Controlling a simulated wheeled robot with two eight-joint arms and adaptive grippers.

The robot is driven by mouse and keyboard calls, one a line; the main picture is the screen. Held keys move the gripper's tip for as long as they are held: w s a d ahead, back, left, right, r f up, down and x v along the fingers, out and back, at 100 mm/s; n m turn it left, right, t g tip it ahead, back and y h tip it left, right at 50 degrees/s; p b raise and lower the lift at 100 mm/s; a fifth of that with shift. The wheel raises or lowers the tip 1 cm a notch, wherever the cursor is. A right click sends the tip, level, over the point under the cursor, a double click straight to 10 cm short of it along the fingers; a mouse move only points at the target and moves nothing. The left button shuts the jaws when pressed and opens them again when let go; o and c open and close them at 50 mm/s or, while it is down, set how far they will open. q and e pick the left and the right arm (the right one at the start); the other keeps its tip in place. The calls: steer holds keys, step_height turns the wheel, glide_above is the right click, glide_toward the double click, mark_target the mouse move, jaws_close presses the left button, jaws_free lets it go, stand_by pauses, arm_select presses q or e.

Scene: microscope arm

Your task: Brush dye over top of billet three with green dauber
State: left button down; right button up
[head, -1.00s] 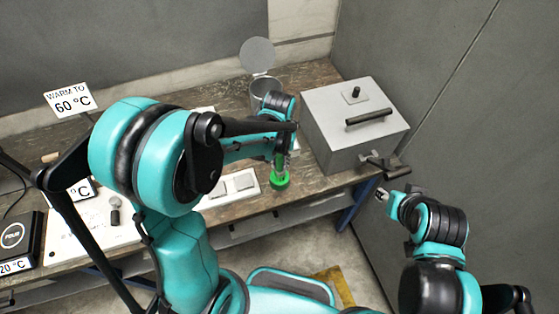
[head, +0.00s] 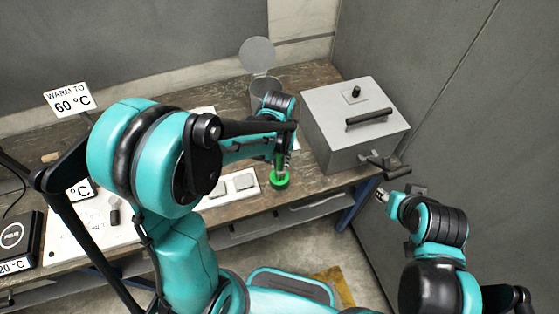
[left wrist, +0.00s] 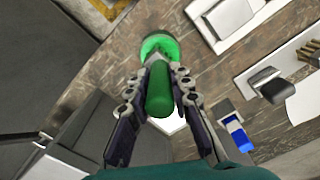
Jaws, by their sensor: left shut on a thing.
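My left gripper (left wrist: 158,75) is shut on the green dauber (left wrist: 159,95), a green cylinder upright between its fingers in the left wrist view. Just beyond the fingertips is a round green pot or ring (left wrist: 160,45). It also shows in the head view on the bench's front part (head: 280,181), directly below my left gripper (head: 281,163). I cannot tell whether the dauber's tip is inside it. A white tray with grey square pieces (head: 229,197) lies just left of it; no number is readable on them. My right gripper (head: 382,195) is off the bench's right front, its fingers too small to judge.
A grey lidded box (head: 350,135) with a black handle stands to the right. A metal canister (head: 267,85) with a raised round lid is behind my left gripper. A blue-and-white object (left wrist: 235,133) and a dark knob (left wrist: 268,86) are right in the wrist view.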

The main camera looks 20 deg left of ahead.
arm_select(q)
steer(key=shift+r+p, duration=0.7)
steer(key=shift+r, duration=0.1)
steer(key=shift+r+p, duration=1.9)
steer(key=shift+r, duration=0.8)
